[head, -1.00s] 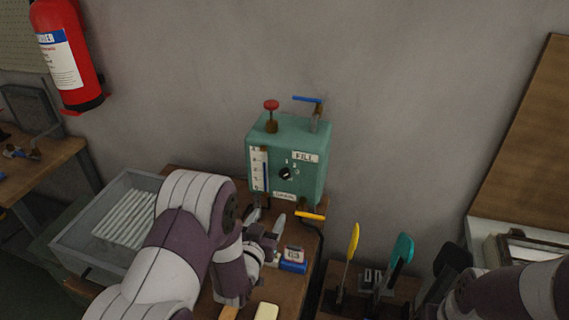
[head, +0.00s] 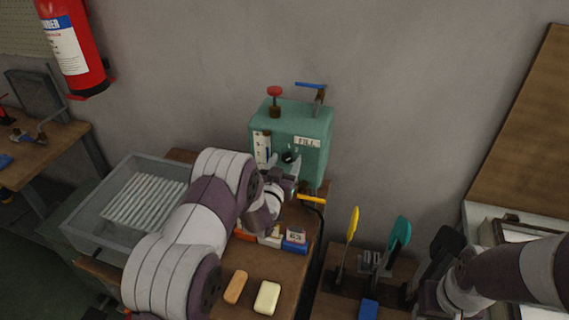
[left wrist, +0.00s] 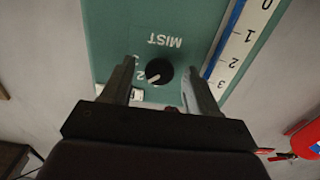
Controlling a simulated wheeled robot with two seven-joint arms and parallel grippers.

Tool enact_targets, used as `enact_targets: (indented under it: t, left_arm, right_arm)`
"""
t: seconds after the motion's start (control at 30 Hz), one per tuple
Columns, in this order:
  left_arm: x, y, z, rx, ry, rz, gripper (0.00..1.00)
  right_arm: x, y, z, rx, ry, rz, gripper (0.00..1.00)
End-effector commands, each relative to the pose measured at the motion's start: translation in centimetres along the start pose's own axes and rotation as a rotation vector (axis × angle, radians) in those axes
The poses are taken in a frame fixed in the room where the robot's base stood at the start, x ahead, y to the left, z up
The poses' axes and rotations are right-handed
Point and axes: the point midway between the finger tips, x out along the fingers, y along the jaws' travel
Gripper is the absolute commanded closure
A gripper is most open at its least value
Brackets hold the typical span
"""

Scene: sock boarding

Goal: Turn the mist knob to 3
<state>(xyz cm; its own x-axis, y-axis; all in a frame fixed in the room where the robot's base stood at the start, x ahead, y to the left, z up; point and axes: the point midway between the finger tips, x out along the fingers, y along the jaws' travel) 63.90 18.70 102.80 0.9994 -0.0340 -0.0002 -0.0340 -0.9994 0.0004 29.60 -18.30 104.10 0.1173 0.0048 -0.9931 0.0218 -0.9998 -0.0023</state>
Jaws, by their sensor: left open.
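The mist knob is a small black dial (head: 288,157) on the front of a green box (head: 313,130). In the left wrist view the knob (left wrist: 160,71) appears with the word MIST upside down above it. Its white pointer mark faces lower left in that view, towards a digit that looks like 2. My left gripper (head: 284,168) is at the box front, open, with its fingertips (left wrist: 158,68) on either side of the knob. I cannot tell whether they touch it. My right gripper (head: 430,297) is at the lower right, and its jaws are unclear.
A yellow-handled lever (head: 312,199) sticks out below the box. A blue counter (head: 294,242) and two small blocks, orange (head: 236,287) and cream (head: 267,297), lie on the bench. A grey tray (head: 90,212) is at left. Yellow (head: 353,222) and teal (head: 400,232) paddles stand at right.

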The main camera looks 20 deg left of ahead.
Motion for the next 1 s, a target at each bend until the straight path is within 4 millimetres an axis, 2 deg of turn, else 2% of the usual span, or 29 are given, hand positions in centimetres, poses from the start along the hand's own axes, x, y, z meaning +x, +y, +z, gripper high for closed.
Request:
enact_targets:
  t: [0.1,0.17,0.2,0.27,0.3,0.67,1.0]
  left_arm:
    - [0.0,0.0,0.0,0.0,0.0,0.0,0.4]
    - [0.0,0.0,0.0,0.0,0.0,0.0,0.57]
    - [0.0,0.0,0.0,0.0,0.0,0.0,0.7]
    - [0.0,0.0,0.0,0.0,0.0,0.0,0.89]
    - [0.0,0.0,0.0,0.0,0.0,0.0,0.95]
    - [-0.1,0.0,0.2,0.055,0.0,0.0,0.95]
    - [-0.1,-0.1,0.4,0.301,0.001,0.0,0.95]
  right_arm:
    - [0.0,0.0,0.0,0.0,0.0,0.0,0.57]
    - [0.0,0.0,0.0,0.0,0.0,0.0,0.57]
    - [0.0,0.0,0.0,0.0,0.0,0.0,0.57]
    - [0.0,0.0,0.0,0.0,0.0,0.0,0.57]
    - [0.0,0.0,0.0,0.0,0.0,0.0,0.57]
    - [0.8,0.0,0.1,0.0,0.0,0.0,0.57]
    - [3.4,0.0,0.4,0.0,0.0,0.0,0.57]
